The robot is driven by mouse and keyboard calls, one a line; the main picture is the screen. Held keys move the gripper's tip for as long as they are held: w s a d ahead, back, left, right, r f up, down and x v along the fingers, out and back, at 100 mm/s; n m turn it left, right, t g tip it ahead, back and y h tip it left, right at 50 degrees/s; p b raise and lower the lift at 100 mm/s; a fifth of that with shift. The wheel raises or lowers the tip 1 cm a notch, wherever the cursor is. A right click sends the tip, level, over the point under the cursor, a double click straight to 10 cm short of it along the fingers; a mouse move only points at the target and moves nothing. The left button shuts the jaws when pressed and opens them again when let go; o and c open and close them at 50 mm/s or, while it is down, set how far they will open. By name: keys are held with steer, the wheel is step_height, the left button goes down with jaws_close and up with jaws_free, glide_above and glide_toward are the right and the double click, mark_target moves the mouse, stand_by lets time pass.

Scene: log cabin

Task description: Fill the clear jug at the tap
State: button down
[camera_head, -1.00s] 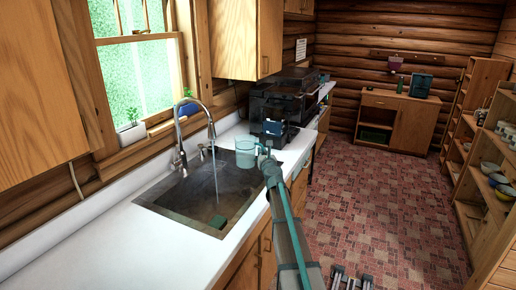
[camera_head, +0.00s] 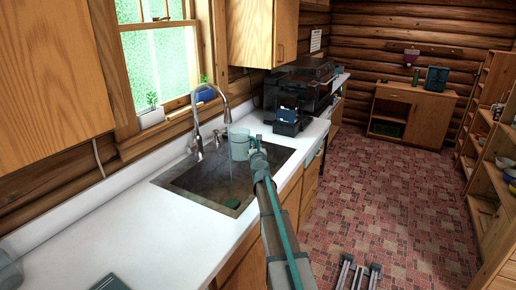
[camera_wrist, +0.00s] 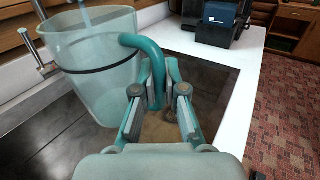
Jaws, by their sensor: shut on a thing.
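The clear jug (camera_head: 239,146) is a pale teal, see-through vessel with a dark line around it, held upright over the sink (camera_head: 172,182). My gripper (camera_head: 257,158) is shut on its teal handle; the wrist view shows the jug (camera_wrist: 98,85) left of my fingers (camera_wrist: 158,92). The chrome tap (camera_head: 197,125) arches over the sink, with its spout end just above the jug's left side. In the wrist view a water stream (camera_wrist: 86,16) comes down at the jug's open mouth. I cannot tell the water level inside.
A green block (camera_head: 232,203) lies in the sink. A dark appliance (camera_head: 289,122) stands on the counter behind the jug. The white counter (camera_head: 150,235) is clear left of the sink, with a dark flat item (camera_head: 110,283) at its near edge. A plant pot (camera_head: 151,117) sits on the windowsill.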

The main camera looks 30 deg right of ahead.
steer(key=w, duration=0.2)
steer(key=w+f, duration=0.1)
steer(key=w, duration=0.2)
steer(key=w+a+f+b, duration=0.1)
steer(key=w, duration=0.2)
steer(key=shift+w+a, duration=0.15)
steer(key=shift+w, duration=0.65)
stand_by(2.2)
steer(key=s, duration=0.7)
steer(key=shift+d+b, duration=0.3)
steer(key=shift+d, duration=0.15)
steer(key=s+r+p, duration=0.4)
steer(key=s+r, duration=0.1)
steer(key=shift+d+p, duration=0.35)
steer(key=shift+p, duration=0.05)
stand_by(0.3)
